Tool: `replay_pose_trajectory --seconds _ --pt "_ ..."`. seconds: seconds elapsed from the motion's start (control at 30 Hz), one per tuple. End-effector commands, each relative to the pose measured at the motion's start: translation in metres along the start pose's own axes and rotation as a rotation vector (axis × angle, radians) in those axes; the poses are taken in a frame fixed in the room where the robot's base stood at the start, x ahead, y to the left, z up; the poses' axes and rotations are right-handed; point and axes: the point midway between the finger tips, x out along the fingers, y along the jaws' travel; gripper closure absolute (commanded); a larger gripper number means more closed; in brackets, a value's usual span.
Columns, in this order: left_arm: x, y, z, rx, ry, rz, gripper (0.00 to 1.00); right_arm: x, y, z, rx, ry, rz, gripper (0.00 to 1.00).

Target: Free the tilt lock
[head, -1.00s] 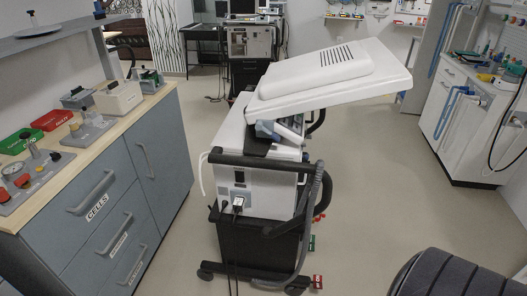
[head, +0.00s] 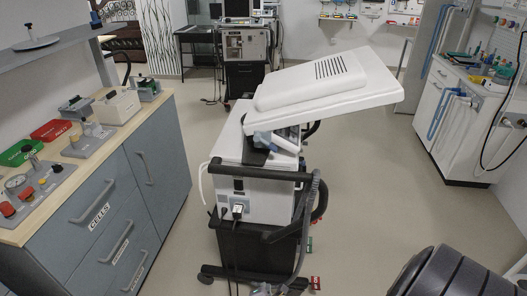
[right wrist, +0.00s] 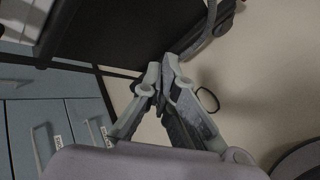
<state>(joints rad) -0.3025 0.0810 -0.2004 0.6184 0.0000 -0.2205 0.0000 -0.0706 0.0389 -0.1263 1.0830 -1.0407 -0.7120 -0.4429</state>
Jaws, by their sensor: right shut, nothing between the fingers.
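The ventilator cart stands in the middle of the head view, its back towards me. Its white display housing (head: 325,82) is tilted, with the right end higher, over the white ventilator body (head: 258,187). A pale blue-grey part (head: 264,140) sits under the display by the dark mount (head: 254,157); I cannot tell whether it is the tilt lock. My right gripper (head: 262,289) barely shows at the bottom edge, low by the cart's base. In the right wrist view its fingers (right wrist: 161,82) are shut and empty, below a dark cart part. My left gripper is not in view.
A drawer cabinet (head: 95,215) with instruments on top stands at the left. Another ventilator (head: 245,47) is at the back. A white bench (head: 455,125) stands at the right. Dark handles (head: 262,173) and a hose (head: 308,225) stick out from the cart.

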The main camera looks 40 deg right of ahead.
Motion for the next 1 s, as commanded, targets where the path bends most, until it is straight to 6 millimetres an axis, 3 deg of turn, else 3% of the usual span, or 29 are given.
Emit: replay_pose_trajectory --seconds 0.03,0.1,0.2,0.33,0.4,0.5,1.0 --pt "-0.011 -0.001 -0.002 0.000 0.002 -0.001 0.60 -0.013 0.069 0.018 -0.076 -0.083 0.115 1.00" --pt "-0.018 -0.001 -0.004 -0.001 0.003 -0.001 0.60 -0.033 0.142 0.045 -0.175 -0.220 0.246 1.00" --pt "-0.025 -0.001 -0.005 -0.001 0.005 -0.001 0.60 -0.071 0.227 0.082 -0.266 -0.416 0.389 1.00" --pt "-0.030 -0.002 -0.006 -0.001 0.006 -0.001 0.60 -0.119 0.296 0.118 -0.325 -0.625 0.500 1.00" --pt "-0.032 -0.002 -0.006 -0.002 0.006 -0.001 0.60 -0.137 0.316 0.131 -0.340 -0.700 0.531 1.00" --pt "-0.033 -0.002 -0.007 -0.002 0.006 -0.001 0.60 -0.152 0.331 0.140 -0.350 -0.761 0.554 1.00" --pt "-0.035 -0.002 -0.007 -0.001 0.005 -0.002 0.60 -0.159 0.333 0.140 -0.354 -0.774 0.560 1.00"
